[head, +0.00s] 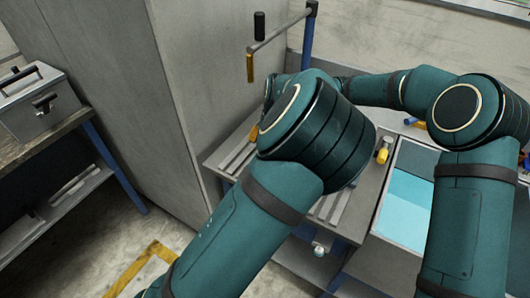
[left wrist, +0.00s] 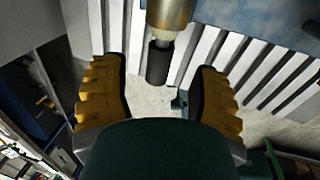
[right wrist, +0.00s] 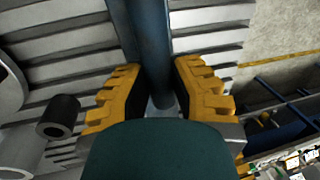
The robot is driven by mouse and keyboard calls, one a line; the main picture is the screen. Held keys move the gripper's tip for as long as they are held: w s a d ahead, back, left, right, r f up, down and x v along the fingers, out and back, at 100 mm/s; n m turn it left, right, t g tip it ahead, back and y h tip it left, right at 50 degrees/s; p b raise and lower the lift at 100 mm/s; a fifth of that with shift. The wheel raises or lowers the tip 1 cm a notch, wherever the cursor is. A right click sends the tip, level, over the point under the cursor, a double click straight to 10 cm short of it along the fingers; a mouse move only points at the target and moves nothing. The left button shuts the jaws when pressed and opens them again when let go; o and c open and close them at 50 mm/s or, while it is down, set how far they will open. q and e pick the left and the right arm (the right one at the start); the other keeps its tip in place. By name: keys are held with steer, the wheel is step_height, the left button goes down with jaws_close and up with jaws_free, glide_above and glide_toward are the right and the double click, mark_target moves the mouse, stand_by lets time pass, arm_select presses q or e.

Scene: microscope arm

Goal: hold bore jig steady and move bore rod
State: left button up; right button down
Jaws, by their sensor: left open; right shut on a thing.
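A blue upright post (head: 307,40) carries a grey crossbar (head: 280,32) with a black cylinder (head: 259,25) and a brass piece (head: 250,66) at its far end. I cannot tell which parts are the bore jig and bore rod. In the right wrist view, my right gripper (right wrist: 158,72) is shut on a dark blue post (right wrist: 146,45). In the left wrist view, my left gripper (left wrist: 162,78) is open, with a brass cylinder (left wrist: 170,12) and its black tip (left wrist: 158,62) ahead between the fingers. My arms hide most of both grippers in the head view.
The slotted grey bench (head: 225,158) lies below my arms. A yellow-handled item (head: 383,153) and a blue-lined tray (head: 405,190) are at its right. A tall grey cabinet (head: 190,90) stands left, beside a toolbox (head: 38,100) on a side bench. A black hollow tube (right wrist: 58,115) is close to my right gripper.

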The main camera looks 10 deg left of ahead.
arm_select(q)
steer(key=shift+w+a+f, duration=0.1)
steer(key=shift+a+f, duration=0.1)
steer(key=shift+f, duration=1)
steer(key=shift+w+a+f, duration=0.1)
steer(key=shift+a+f, duration=0.1)
steer(key=shift+f, duration=0.95)
jaws_close()
